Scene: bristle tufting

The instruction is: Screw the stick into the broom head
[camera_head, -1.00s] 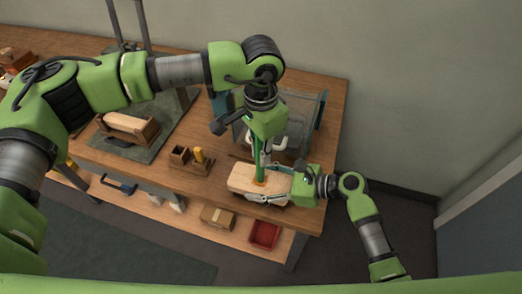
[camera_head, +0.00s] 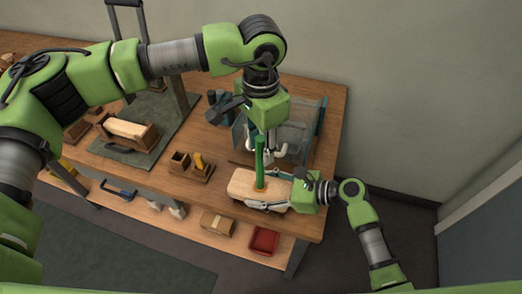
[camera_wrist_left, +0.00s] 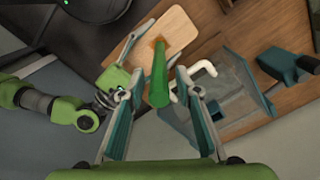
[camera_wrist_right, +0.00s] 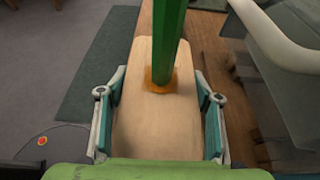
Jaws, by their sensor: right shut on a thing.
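The broom head (camera_head: 242,184) is a pale wooden block at the front right of the table. The green stick (camera_head: 260,160) stands upright in an orange ring (camera_wrist_right: 160,82) on its top face. My right gripper (camera_head: 285,190) is shut on the broom head's right end; in the right wrist view its fingers (camera_wrist_right: 158,115) press along both long sides of the block (camera_wrist_right: 140,125). My left gripper (camera_head: 268,145) is just behind and above the stick.
A clear bin (camera_head: 300,125) stands behind the stick. A small wooden holder (camera_head: 192,168) with a yellow piece is to the left. Another block in a wooden cradle (camera_head: 130,132) rests on a dark mat. A red tray (camera_head: 263,241) is on the lower shelf.

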